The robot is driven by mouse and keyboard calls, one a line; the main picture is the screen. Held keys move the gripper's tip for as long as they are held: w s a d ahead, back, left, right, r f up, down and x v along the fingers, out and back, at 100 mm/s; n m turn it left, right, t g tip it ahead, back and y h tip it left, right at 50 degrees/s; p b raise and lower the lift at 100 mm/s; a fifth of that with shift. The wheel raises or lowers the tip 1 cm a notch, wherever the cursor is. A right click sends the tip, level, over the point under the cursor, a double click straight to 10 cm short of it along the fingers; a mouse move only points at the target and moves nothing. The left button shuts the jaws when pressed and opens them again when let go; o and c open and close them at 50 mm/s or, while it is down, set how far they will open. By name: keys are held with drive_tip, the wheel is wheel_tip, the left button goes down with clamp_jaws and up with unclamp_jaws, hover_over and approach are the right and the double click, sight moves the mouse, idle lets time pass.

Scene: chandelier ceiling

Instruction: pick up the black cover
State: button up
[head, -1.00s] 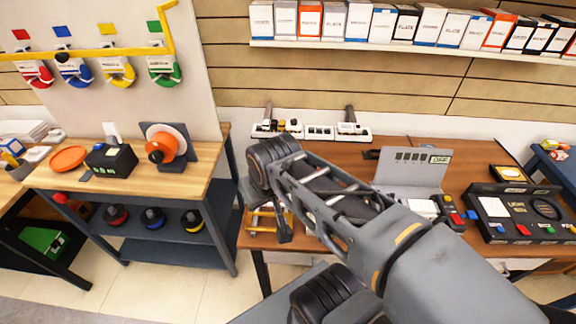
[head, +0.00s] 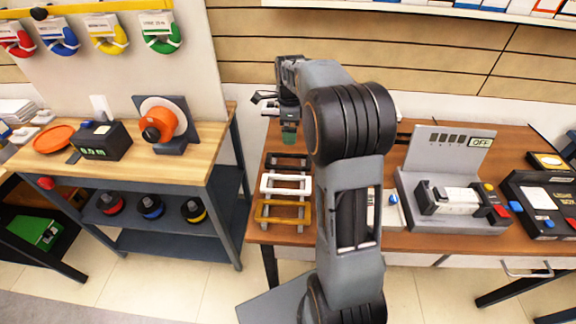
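The black cover (head: 288,161) seems to be the dark frame-shaped piece on the brown table. It lies behind a white frame-shaped piece (head: 286,184) and a yellow one (head: 281,213), all near the table's left side. My gripper (head: 289,134) points down above and just behind the dark piece, apart from it as far as I can see. The gripper's fingers are small and dark here, with a greenish patch at the lower end. I cannot tell how far apart they are or whether anything is between them.
My arm hides the middle of the brown table (head: 262,228). A grey device with an OFF display (head: 449,150) and a black button panel (head: 545,205) stand to the right. A wooden bench (head: 100,185) holds an orange round device (head: 160,125) and a black box (head: 103,140) on the left.

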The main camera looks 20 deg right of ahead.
drive_tip(key=shift+w+a+f, duration=0.1)
drive_tip(key=shift+f, duration=3.25)
drive_tip(key=shift+w+a+f, duration=0.1)
drive_tip(key=shift+f, duration=3.25)
drive_tip(key=shift+c, duration=0.3)
drive_tip(key=c, duration=0.9)
drive_tip(key=shift+r, duration=0.1)
